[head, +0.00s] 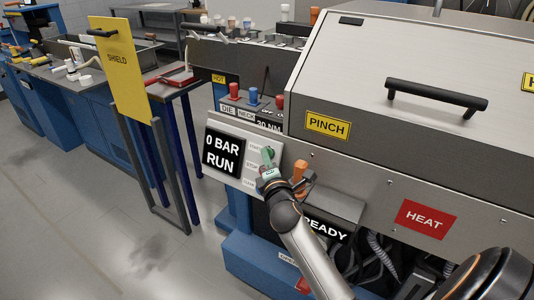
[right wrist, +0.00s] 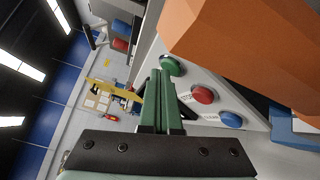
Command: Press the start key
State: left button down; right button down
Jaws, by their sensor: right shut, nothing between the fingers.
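The control panel (head: 213,175) on the machine's front has a black display (head: 222,153) reading "0 BAR RUN". In the head view my right gripper (head: 267,155) is in front of the key column at the panel's right side and hides the key there. In the right wrist view the green key (right wrist: 172,66) sits above the red stop key (right wrist: 203,95) and a blue key (right wrist: 231,120). My right gripper (right wrist: 161,78) is shut and empty, its green fingertips close beside the green key. I cannot tell whether they touch it. My left gripper is not in view.
An orange handle (head: 300,171) stands just right of my gripper and looms large in the right wrist view (right wrist: 250,50). A yellow shield plate (head: 120,70) stands at the left. The hood with a black handle (head: 437,95) is at the upper right.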

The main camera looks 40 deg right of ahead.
jog(key=shift+s+a+r+p, duration=0.25)
jog(key=shift+s+a+p, duration=0.05)
jog(key=shift+a, duration=0.4)
jog(key=a, duration=0.1)
jog(key=s+a+r+p, duration=0.1)
jog(key=a, duration=0.1)
jog(key=s+a, duration=0.1)
jog(key=shift+a+r, duration=0.2)
jog(key=shift+r, duration=0.2)
jog(key=shift+w, duration=0.1)
dwell(0.4)
